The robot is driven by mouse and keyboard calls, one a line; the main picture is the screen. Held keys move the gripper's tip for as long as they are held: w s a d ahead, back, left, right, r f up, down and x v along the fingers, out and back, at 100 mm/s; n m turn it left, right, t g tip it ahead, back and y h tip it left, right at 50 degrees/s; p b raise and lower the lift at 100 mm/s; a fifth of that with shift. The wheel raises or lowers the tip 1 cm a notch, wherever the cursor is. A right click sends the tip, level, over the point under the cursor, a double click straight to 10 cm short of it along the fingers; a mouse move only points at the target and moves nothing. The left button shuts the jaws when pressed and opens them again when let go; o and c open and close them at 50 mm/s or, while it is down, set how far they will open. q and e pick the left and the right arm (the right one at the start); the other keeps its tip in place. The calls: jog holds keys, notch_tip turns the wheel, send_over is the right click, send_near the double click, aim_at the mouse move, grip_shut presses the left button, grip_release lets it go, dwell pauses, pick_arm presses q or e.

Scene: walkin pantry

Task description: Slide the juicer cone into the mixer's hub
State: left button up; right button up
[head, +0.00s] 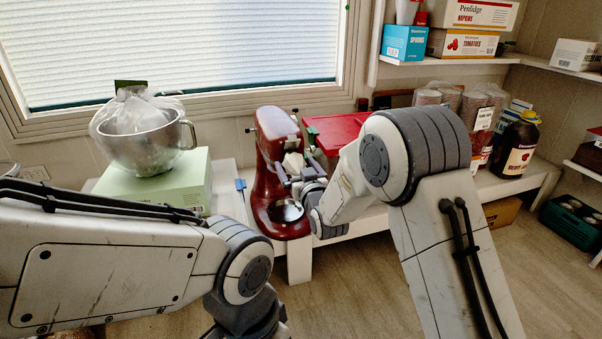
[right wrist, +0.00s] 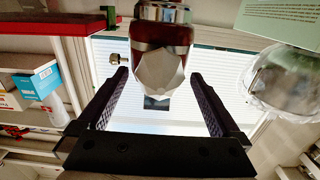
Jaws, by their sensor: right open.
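The red stand mixer (head: 268,165) stands on the white bench below the window. The white, faceted juicer cone (right wrist: 160,70) is at the front of the mixer head (right wrist: 162,35) in the right wrist view, lined up with it; how deep it sits in the hub is hidden. In the head view the cone (head: 293,162) is a small pale shape by the mixer head. My right gripper (right wrist: 158,82) is open, its fingers on either side of the cone with gaps on both sides. My left arm shows at lower left, but its gripper is out of view.
A metal bowl (head: 146,140) with a plastic bag sits on a green box (head: 160,184) left of the mixer. A red box (head: 336,132) lies to its right. Bottles, packages and shelves fill the right side. The window is behind.

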jog(key=s+d+f+m+g+h+p, duration=0.1)
jog(key=s+d+f+g+h, duration=0.1)
jog(key=s+d+g, duration=0.65)
jog(key=s+d+f+m+g+h+p, duration=0.1)
jog(key=s+d+f+h, duration=0.3)
jog(key=s, duration=0.9)
jog(key=s+d+f+m+g+p, duration=0.1)
jog(key=s+d+g+p, duration=0.1)
jog(key=s+d+g, duration=0.55)
jog(key=s+a+r+n+y+p, duration=0.1)
jog(key=s+a+r+n+p, duration=0.2)
jog(key=s+a+r+p, duration=0.45)
jog(key=s+a+r+n+p, duration=0.4)
jog(key=s+a+r+p, duration=0.15)
jog(key=s+r, duration=0.45)
notch_tip(320, 180, up, 37)
jog(key=p, duration=3.6)
jog(key=shift+w+a, duration=0.2)
jog(key=shift+w, duration=0.2)
jog(key=shift+r, duration=0.1)
